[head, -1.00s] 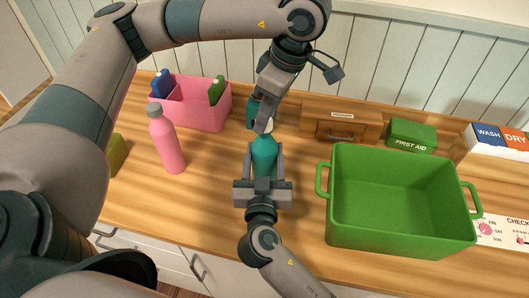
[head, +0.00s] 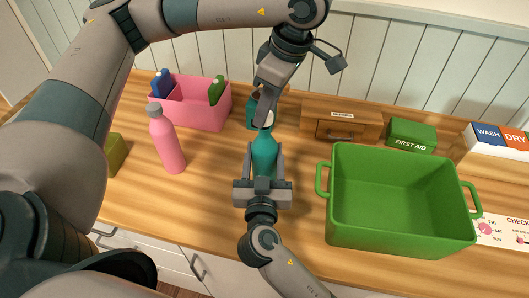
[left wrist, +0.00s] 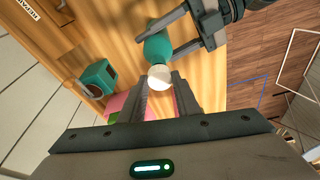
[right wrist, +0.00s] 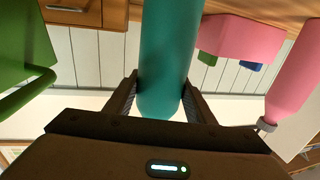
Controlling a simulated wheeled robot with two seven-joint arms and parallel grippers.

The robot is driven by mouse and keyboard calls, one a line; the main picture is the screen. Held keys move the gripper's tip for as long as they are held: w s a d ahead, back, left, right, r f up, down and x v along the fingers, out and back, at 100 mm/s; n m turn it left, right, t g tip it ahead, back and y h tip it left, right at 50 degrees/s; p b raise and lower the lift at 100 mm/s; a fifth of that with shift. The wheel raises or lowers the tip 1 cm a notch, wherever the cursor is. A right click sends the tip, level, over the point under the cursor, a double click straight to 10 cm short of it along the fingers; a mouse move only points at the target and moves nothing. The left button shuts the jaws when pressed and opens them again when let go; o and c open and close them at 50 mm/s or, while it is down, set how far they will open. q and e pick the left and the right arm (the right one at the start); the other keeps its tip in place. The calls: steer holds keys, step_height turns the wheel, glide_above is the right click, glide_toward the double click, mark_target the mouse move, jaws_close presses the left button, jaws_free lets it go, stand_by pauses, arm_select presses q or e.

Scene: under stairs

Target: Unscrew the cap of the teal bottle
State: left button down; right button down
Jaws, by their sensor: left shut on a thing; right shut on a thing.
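The teal bottle (head: 264,152) stands upright on the wooden counter, and it also shows in the left wrist view (left wrist: 157,46) and large in the right wrist view (right wrist: 165,60). My right gripper (head: 264,158) is shut on the bottle's body from the front. The pale round cap (left wrist: 159,77) sits at the bottle's top in the left wrist view. My left gripper (head: 262,113) reaches down from above and is shut on the cap, with one finger on each side of it. In the head view the left fingers partly cover the cap.
A pink bottle (head: 167,142) and a pink bin (head: 203,110) stand left. A small wooden drawer box (head: 341,121), a green first aid box (head: 411,136) and a large green crate (head: 400,240) stand right.

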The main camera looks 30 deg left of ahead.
steer(key=shift+d+f, duration=0.1)
steer(key=shift+f, duration=0.4)
arm_select(q)
steer(key=shift+r, duration=2.95)
arm_select(e)
steer(key=c, duration=0.7)
jaws_free()
steer(key=shift+r, duration=0.1)
steer(key=shift+c, duration=0.2)
arm_select(q)
steer(key=shift+w, duration=0.15)
arm_select(e)
steer(key=shift+w+r, duration=0.1)
steer(key=shift+r, duration=0.1)
